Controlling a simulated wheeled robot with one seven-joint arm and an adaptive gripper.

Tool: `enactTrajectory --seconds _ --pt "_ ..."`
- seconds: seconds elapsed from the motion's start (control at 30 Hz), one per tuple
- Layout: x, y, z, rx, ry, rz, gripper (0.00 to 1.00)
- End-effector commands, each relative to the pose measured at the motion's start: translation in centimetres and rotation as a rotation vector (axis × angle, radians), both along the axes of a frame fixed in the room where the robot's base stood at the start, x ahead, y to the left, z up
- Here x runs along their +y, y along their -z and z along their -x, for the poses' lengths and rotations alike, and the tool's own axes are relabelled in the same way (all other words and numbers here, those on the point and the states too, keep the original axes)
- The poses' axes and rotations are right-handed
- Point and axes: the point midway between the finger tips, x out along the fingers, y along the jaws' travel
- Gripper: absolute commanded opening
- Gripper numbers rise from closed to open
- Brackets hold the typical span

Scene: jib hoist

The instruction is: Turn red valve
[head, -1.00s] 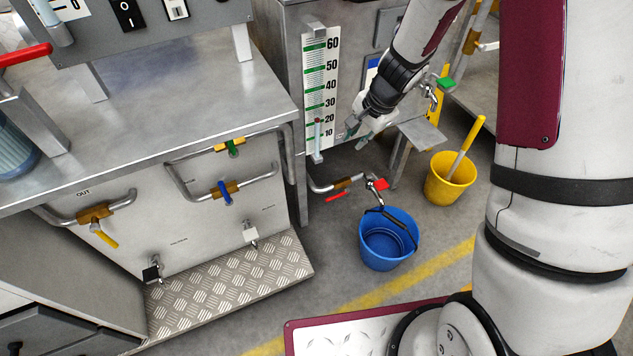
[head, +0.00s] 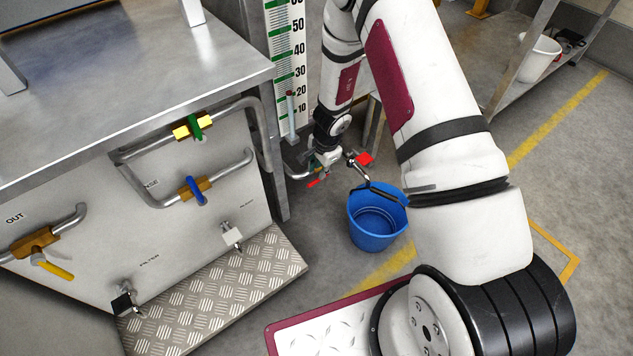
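A pipe with a valve that has a red lever (head: 317,183) runs out low from the grey tank beside the gauge. The pipe ends in a tap with a red handle (head: 365,159), whose spout is above a blue bucket (head: 377,222) on the floor. My gripper (head: 320,168) points down at the pipe, right at the valve just above the red lever. It hides the valve body and part of the pipe. The fingers are too small and overlapped to tell whether they touch the lever or how far they are open.
At left, a metal bench carries pipes with a green-handled valve (head: 196,126), a blue-handled valve (head: 193,190) and a yellow-handled valve (head: 52,266). A chequered step plate (head: 215,290) lies below.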

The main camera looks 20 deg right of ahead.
Motion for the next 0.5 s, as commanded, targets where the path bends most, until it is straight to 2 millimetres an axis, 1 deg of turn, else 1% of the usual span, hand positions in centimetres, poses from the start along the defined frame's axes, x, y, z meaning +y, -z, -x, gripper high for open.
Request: enactTrajectory --seconds 0.03,0.2,0.3,0.5 --pt "0.1 1.4 -0.1 0.001 0.0 -0.001 0.21" --pt "0.2 4.0 -0.7 0.0 0.0 0.0 0.21" --pt "0.3 5.0 -0.9 0.0 -0.001 0.0 0.21" --pt "0.4 5.7 -1.1 0.0 -0.001 0.0 0.21"
